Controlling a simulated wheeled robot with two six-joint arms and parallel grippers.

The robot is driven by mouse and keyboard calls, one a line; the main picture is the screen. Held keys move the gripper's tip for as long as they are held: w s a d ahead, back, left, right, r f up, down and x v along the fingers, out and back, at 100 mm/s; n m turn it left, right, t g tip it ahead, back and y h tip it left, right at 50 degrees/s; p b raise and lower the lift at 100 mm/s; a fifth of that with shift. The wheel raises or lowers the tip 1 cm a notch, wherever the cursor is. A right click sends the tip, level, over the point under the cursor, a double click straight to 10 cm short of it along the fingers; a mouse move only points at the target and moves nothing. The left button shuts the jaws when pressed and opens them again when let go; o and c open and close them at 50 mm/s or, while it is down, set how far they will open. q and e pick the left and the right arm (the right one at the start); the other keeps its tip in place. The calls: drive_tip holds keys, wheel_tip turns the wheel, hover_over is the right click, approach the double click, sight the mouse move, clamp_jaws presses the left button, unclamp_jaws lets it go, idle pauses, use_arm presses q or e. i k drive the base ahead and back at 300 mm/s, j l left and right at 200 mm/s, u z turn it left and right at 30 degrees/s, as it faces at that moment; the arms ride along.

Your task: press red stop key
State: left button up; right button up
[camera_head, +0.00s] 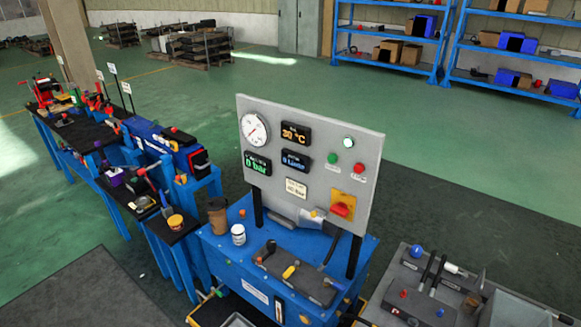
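A grey upright control panel (290,205) stands on the blue crane stand (225,250). A small round red key (359,168) sits at its right side, with a small label under it that is too small to read. A green key (332,158) is just left of it. A lit lamp (348,142) is above them. A larger red rotary switch (342,206) on a yellow plate is lower down. Nothing covers the red key. Neither of my grippers shows in the head view.
A gauge (254,129) and several displays fill the panel's left. A brown cup (217,215) and a white jar (238,234) stand on the blue stand. A grey tool bench (420,290) is at lower right. Other cluttered stands (110,165) are at left; green floor lies behind.

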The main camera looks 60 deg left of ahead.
sight(358, 168)
drive_tip(key=k+u, duration=0.2)
drive_tip(key=k, duration=0.25)
drive_tip(key=u, duration=1.75)
drive_tip(key=l+u, duration=0.4)
drive_tip(key=l, duration=0.9)
drive_tip(key=k, duration=0.05)
